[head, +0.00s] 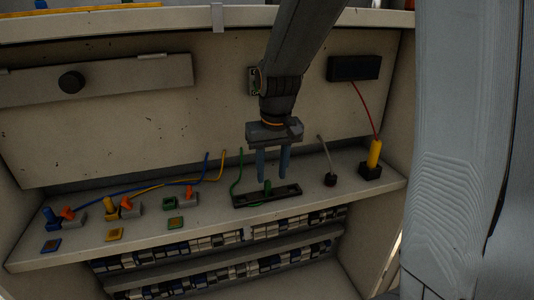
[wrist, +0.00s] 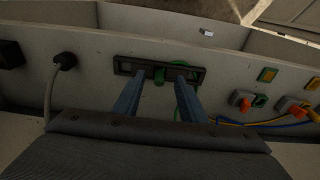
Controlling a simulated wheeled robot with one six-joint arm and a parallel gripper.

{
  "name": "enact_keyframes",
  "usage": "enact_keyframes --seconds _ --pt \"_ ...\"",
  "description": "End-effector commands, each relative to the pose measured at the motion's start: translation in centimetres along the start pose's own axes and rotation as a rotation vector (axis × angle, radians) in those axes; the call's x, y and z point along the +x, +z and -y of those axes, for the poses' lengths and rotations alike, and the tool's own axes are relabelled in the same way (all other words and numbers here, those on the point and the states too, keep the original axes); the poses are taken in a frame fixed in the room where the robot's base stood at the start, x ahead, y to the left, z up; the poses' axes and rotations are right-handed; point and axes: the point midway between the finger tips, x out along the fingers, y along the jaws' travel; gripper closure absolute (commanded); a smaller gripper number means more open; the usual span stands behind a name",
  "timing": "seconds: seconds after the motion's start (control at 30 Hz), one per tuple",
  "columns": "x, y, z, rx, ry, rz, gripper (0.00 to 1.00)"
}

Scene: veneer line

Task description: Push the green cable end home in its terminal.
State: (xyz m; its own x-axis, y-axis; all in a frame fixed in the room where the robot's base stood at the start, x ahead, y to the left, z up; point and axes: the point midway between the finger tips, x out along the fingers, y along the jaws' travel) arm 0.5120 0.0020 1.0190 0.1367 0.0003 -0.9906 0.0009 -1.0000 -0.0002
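The green cable end (head: 267,187) stands in a dark slotted holder (head: 240,202) on the shelf, and its green cable (head: 234,183) rises behind to the back wall. My gripper (head: 272,180) is above the holder, pointing down, fingers apart on either side of the green end. The wrist view shows the green end (wrist: 159,77) between the fingertips (wrist: 160,80), with a gap visible on both sides. The terminal behind the green-edged plate (head: 175,222) is a grey block (head: 190,201) with a raised orange lever (head: 187,191); no cable end shows in it.
To the left, a blue cable end (head: 51,218) and a yellow one (head: 109,207) stand by similar terminals with orange levers. To the right are a black plug with a grey cable (head: 330,179) and a yellow cylinder (head: 374,153) on a black base. Racks of small blocks lie below.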

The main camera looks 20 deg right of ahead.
Motion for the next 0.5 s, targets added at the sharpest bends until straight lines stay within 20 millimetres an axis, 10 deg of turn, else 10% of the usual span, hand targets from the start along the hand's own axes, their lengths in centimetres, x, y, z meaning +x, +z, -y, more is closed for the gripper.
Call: enact_keyframes --seconds 0.17,0.5 --pt "-0.7 -2.0 0.1 -0.003 0.0 -0.011 0.62" --pt "3.9 -2.0 0.0 0.0 0.0 -0.008 0.62"
